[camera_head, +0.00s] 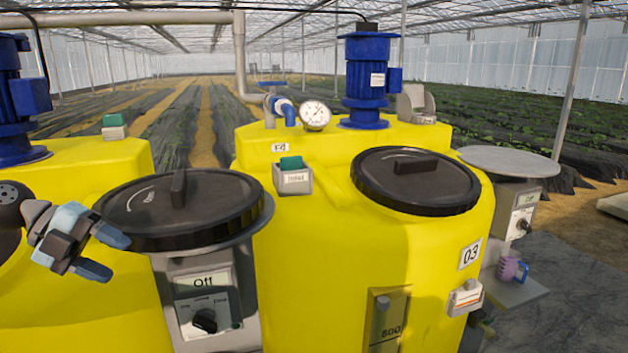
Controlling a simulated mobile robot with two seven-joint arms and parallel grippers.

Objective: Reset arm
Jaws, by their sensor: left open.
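My left gripper (103,254) comes in from the left edge, in front of the left yellow tank (90,315). Its two blue-grey fingers are apart, with nothing seen between them. It is just left of and below the near edge of a black round lid (180,212) with an upright handle. Below that lid is a grey control box (207,300) with a display reading "Off" and a black knob. My right gripper is not in view.
A second yellow tank (330,270), labelled 03, stands in the middle with a closed black lid (416,182), a blue motor (366,80) and a pressure gauge (315,115). A purple mug (512,269) sits on a small shelf at right. Open floor (570,300) lies right.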

